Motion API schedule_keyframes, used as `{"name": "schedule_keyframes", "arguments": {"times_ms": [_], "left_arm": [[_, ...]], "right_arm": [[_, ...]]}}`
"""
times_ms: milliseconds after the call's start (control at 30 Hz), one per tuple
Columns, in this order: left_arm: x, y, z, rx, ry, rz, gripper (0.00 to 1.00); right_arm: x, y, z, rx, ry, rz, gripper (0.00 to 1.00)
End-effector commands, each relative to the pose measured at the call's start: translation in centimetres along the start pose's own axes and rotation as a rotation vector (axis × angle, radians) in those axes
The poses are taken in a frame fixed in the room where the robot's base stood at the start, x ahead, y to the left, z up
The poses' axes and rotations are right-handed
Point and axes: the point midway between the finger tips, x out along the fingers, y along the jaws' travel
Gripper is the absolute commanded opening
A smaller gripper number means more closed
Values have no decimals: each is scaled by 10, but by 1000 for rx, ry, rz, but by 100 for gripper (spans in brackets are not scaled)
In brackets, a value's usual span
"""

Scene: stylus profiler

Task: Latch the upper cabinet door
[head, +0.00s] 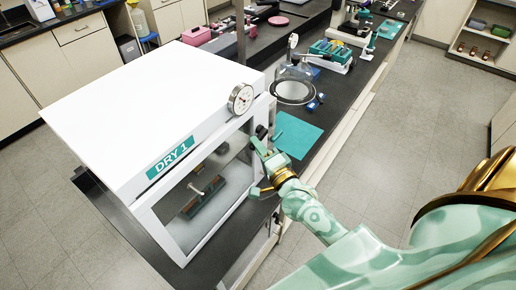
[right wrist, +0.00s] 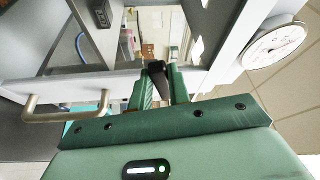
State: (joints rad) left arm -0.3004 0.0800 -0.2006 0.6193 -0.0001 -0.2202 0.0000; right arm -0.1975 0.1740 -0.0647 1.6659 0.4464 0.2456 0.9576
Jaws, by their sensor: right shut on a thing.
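The white cabinet marked DRY 1 (head: 120,125) stands on the dark bench, with a glass-fronted door (head: 208,180) in a white frame facing me. The door looks shut or nearly shut; I cannot tell if a small gap is left. My right gripper (head: 257,147) is at the right edge of the door. In the right wrist view its fingers (right wrist: 158,88) are shut on a small black latch piece (right wrist: 157,72) at the white frame. A metal bar handle (right wrist: 65,112) is beside the fingers, to the left. My left gripper is not in view.
A round dial gauge (head: 241,98) sits at the cabinet's top front corner, near my right arm. A teal mat (head: 297,135), a glass bell jar (head: 293,88) and a small blue item (head: 316,102) are on the bench beyond. The floor at right is clear.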

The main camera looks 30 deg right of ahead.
Motion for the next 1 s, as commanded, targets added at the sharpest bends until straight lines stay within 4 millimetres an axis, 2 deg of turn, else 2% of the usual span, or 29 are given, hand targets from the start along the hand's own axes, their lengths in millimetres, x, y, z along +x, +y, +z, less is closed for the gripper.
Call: {"name": "schedule_keyframes", "arguments": {"times_ms": [33,400,1000], "left_arm": [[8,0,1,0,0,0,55],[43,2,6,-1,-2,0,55],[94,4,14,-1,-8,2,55]], "right_arm": [[0,7,0,-38,0,-16,0],[2,24,-3,-362,-1,-150,0],[9,46,-20,-888,0,-368,0]]}}
